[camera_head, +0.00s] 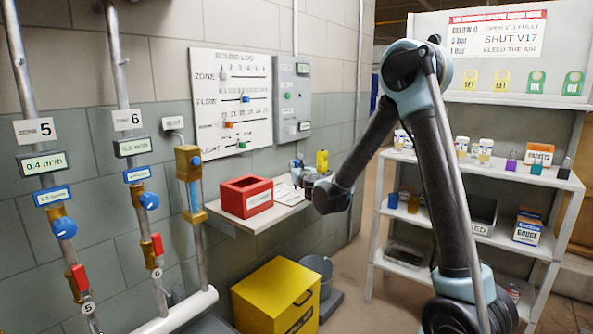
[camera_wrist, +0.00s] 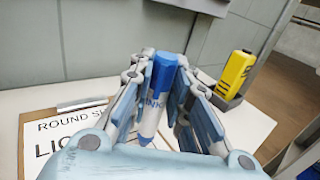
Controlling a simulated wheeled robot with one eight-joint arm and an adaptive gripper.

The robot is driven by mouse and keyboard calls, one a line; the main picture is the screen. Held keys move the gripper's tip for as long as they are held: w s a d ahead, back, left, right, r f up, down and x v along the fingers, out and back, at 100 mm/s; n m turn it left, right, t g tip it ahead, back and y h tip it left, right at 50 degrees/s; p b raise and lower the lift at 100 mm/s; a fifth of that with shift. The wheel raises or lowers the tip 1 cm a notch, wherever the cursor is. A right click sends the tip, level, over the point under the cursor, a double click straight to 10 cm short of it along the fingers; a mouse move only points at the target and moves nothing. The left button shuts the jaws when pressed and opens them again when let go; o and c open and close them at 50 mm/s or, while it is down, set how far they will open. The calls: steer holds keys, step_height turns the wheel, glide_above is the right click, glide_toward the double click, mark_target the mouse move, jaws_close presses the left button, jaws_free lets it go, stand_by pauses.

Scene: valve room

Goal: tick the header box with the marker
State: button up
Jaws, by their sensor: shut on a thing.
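My gripper (camera_wrist: 159,66) is shut on a blue marker (camera_wrist: 154,98), one finger on each side of it. The marker stands nearly upright with its lower end above or at the paper; I cannot tell whether it touches. The round sheet (camera_wrist: 45,112) lies on a clipboard on the shelf, its upper left showing "ROUND SH" and larger letters below. The rest of the sheet is behind my gripper, and I cannot make out the header box. In the head view my gripper (camera_head: 298,170) is small, over the papers (camera_head: 286,192) at the shelf's right part.
A red box (camera_head: 246,196) stands on the wall shelf (camera_head: 262,217), left of the papers. A yellow device (camera_wrist: 236,75) stands upright right of my gripper. A grey bar (camera_wrist: 82,104) lies at the sheet's top. A yellow bin (camera_head: 276,290) is below the shelf. Pipes with valves are at left.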

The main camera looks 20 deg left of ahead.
steer(key=shift+f, duration=0.15)
steer(key=shift+w+d, duration=0.2)
steer(key=shift+d, duration=0.4)
steer(key=shift+s+a, duration=0.2)
steer(key=shift+a, duration=0.4)
steer(key=shift+s+a, duration=0.2)
steer(key=shift+a, duration=0.4)
steer(key=shift+w+d, duration=0.35)
steer(key=shift+d, duration=0.4)
steer(key=shift+s, duration=0.55)
stand_by(0.4)
steer(key=shift+r, duration=4)
